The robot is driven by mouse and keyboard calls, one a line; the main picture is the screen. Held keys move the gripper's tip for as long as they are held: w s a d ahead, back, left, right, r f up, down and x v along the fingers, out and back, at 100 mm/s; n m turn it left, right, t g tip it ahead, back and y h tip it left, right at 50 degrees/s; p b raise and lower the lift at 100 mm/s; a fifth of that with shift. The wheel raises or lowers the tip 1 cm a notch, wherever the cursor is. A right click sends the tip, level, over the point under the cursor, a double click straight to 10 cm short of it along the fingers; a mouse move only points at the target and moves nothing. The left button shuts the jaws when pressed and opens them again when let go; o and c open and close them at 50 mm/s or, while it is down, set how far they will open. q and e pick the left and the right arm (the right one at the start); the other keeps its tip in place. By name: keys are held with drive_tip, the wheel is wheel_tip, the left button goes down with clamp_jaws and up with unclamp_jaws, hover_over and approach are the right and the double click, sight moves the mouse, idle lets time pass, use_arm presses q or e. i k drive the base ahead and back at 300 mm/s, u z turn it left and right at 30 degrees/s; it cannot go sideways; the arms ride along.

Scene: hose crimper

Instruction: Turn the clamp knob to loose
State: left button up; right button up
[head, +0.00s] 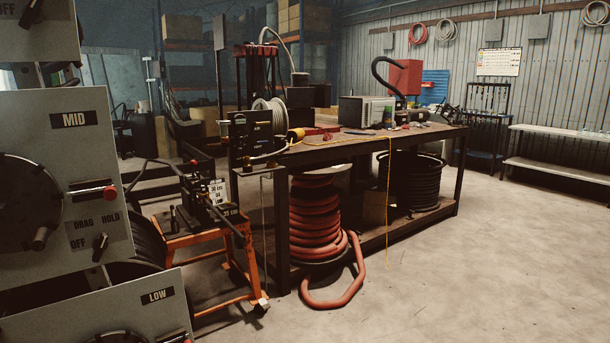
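No knob carries a readable clamp label, so I cannot tell which one is the clamp knob. At the left, a grey panel marked MID (75,150) has a large black disc, a red-tipped lever (100,193) and a small black knob (100,247) by the words OFF, DRAG and HOLD. A black device with a length scale (212,195) sits on an orange stand (215,255) right of the panels; its small handles are too small to read. Neither of my grippers is in view.
A workbench (370,148) holds a cable reel (270,113), a grey box (366,111) and tools. A red hose coil (318,220) and a black coil (412,180) sit underneath, with a red hose loop on the floor. Open floor (490,270) lies at the right.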

sight(200, 182)
drive_tip(key=z, duration=0.7)
drive_tip(key=i, duration=3.85)
drive_tip(key=u, duration=1.8)
